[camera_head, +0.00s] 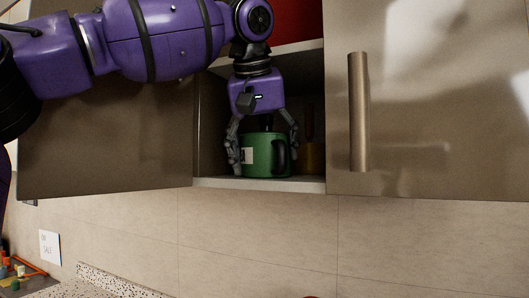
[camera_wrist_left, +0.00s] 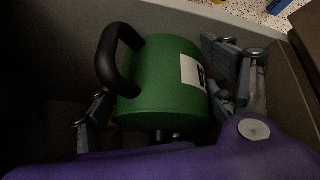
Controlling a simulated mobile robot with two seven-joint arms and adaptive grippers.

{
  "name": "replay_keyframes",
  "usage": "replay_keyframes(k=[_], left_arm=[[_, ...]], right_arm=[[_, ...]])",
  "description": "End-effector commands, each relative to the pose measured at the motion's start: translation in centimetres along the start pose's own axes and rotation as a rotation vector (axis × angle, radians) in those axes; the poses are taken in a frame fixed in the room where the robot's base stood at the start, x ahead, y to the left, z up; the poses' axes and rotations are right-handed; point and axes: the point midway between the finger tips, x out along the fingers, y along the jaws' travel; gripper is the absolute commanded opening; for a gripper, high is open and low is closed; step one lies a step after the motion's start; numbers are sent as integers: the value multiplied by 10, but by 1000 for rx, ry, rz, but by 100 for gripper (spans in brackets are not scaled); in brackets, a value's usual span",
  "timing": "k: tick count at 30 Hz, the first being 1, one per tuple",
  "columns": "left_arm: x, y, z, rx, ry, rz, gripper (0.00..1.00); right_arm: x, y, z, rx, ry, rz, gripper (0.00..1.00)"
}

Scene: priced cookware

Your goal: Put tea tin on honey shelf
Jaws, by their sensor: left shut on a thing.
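A green mug-like tin (camera_head: 262,155) with a black handle and a white label is in the open cabinet bay in the head view. It also shows in the left wrist view (camera_wrist_left: 160,85), with the handle on the left and the label on the right. I take it for the tea tin, but its label is unreadable. My left gripper (camera_head: 263,166) reaches down from above, shut on the tin with a finger on either side. The tin is upright at the shelf board (camera_head: 220,183); whether it touches the board is unclear. My right gripper is out of view.
A brown-amber object (camera_head: 311,155) stands right of the tin in the bay, partly hidden; I cannot tell if it is honey. Metallic cabinet doors (camera_head: 430,130) flank the bay. A red surface (camera_head: 297,22) shows above. A small sign (camera_head: 49,248) is on the wall at lower left.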

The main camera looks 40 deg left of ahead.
Motion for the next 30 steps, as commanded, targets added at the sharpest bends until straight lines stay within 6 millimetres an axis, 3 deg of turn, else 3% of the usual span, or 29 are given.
replay_keyframes(k=[2,3,6,18,23,30], left_arm=[[0,0,0,0,2,2,35],[1,0,1,0,0,0,82],[1,0,1,0,0,0,95],[0,0,0,0,0,0,96],[-13,1,0,0,-1,0,96],[-41,-11,43,5,1,4,96]], right_arm=[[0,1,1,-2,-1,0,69],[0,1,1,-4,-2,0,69],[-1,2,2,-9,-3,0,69],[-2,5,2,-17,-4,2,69],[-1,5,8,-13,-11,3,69],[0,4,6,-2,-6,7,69]])
